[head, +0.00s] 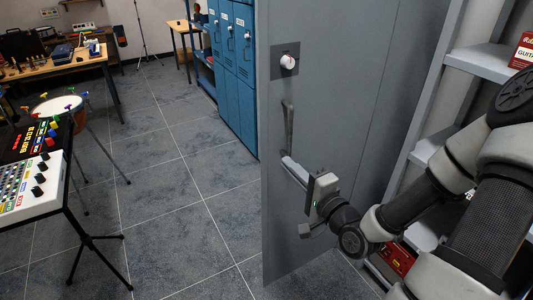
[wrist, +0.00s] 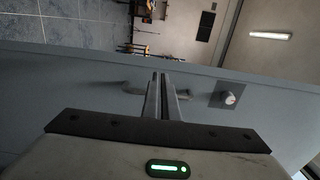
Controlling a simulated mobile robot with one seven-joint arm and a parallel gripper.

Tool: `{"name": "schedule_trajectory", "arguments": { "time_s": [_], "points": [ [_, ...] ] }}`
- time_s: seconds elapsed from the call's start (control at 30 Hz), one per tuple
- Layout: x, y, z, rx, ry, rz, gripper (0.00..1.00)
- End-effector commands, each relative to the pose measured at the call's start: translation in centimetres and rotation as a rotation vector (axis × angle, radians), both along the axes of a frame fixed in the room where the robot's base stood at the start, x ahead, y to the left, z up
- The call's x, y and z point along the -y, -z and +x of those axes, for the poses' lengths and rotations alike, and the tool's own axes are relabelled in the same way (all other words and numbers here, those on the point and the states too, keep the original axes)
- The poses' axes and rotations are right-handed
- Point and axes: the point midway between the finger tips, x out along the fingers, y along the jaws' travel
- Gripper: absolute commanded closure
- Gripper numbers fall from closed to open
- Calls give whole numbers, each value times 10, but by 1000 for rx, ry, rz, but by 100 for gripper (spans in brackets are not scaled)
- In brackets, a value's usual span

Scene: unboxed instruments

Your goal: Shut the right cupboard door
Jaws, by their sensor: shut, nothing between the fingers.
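The grey cupboard door (head: 340,120) stands open in the middle of the head view, its face with the handle toward me. Its bar handle (head: 288,125) is upright, and a white round knob (head: 288,62) sits on a dark plate above. My gripper (head: 291,168) is shut and empty, its fingertips at the lower part of the handle. In the wrist view my shut fingers (wrist: 164,82) point at the door face (wrist: 60,85), with handle parts showing on both sides and the knob (wrist: 229,98) to the right. I cannot tell whether the fingers touch the handle or door.
Cupboard shelves (head: 487,62) with a red box (head: 524,52) show at the right; another red item (head: 397,258) lies low down. Blue lockers (head: 232,70) stand behind the door. A black stand with mixers (head: 32,190) is at the left. The tiled floor between is clear.

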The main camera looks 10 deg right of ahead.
Motion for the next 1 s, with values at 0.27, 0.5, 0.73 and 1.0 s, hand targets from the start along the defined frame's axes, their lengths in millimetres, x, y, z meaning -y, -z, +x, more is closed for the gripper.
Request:
{"name": "schedule_trajectory", "arguments": {
  "time_s": [0.27, 0.5, 0.73, 1.0],
  "points": [
    [-18, 1, 44, 1, -5, -2, 100],
    [-33, 1, 89, 0, -3, -1, 100],
    [-40, 1, 111, -2, -2, -1, 100],
    [-41, 1, 115, -3, 0, -2, 100]
  ]
}}
